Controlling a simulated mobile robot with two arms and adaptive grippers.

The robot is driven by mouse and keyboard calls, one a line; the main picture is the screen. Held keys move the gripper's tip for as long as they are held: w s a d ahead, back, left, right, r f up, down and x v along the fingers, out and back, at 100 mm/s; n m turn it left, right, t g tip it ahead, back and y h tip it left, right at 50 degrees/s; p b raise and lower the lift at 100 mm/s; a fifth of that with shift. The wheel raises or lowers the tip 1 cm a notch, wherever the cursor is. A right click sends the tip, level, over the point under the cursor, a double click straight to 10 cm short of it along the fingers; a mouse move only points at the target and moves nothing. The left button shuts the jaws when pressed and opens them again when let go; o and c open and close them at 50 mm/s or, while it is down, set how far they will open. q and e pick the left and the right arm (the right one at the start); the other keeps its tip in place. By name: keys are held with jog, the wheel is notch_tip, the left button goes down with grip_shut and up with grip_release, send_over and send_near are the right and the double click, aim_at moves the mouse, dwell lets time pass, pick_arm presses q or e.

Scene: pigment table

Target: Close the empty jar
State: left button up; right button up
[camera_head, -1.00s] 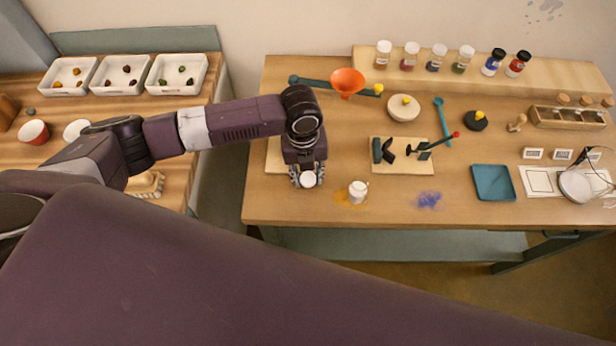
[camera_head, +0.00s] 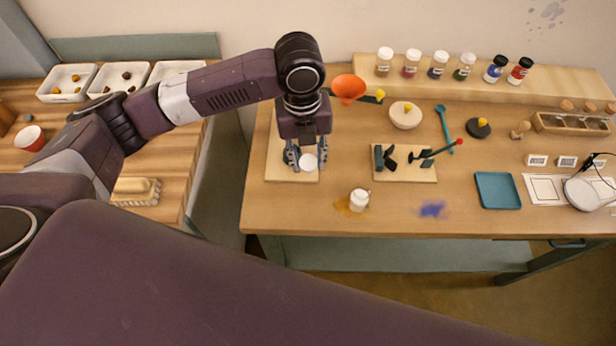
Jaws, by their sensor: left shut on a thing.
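My left gripper (camera_head: 307,160) is shut on a round white lid (camera_head: 309,162), seen between its fingertips. It holds the lid over or near the pale board at the left of the table (camera_head: 279,170); the height above the board is hard to tell. A small white jar (camera_head: 358,200) stands upright on the table to the right and nearer the front, apart from the gripper. It stands by an orange stain (camera_head: 343,208). Its top is too small to tell whether it is open. My right gripper is not in view.
An orange funnel (camera_head: 348,86) is behind the gripper, to the right. A board with dark tools (camera_head: 405,172) lies right of the gripper. Several pigment jars (camera_head: 438,65) line the back shelf. A blue tray (camera_head: 497,190) lies farther right. The front middle is fairly clear.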

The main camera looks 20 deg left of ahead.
aim_at(308, 164)
pick_arm(q)
notch_tip(308, 164, up, 9)
jog(key=b, duration=0.1)
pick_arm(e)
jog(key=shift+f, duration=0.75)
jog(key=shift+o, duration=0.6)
